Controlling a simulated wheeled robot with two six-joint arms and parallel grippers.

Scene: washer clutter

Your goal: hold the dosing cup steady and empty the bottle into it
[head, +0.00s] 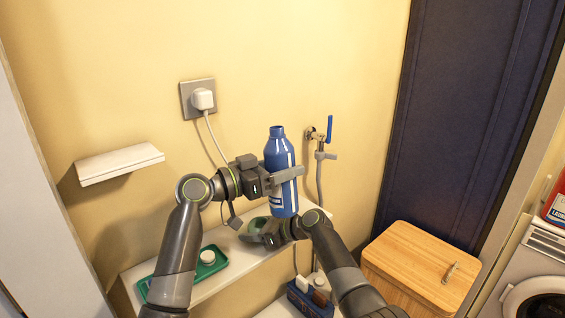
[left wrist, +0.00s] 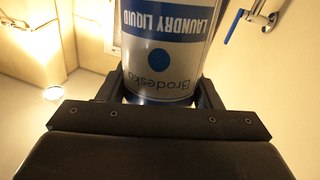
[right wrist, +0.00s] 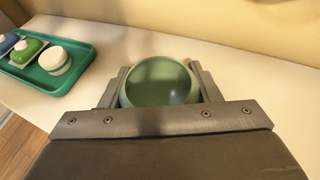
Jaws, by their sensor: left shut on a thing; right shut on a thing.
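The bottle (head: 279,155) is blue with a white label and stands upright, its neck uncapped. My left gripper (head: 285,176) is shut on its body; the label also shows in the left wrist view (left wrist: 165,55). I cannot tell whether its base touches the shelf. The dosing cup (right wrist: 160,82) is green, round and open at the top, with no liquid visible inside. My right gripper (right wrist: 160,88) is shut around it at the white shelf (head: 222,278). In the head view the cup (head: 257,225) is partly hidden by my right gripper, left of and below the bottle.
Behind the bottle are a wall tap (head: 329,130) and a plug with cable (head: 203,99). A wooden-lidded box (head: 415,262) and a washer (head: 540,280) stand right.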

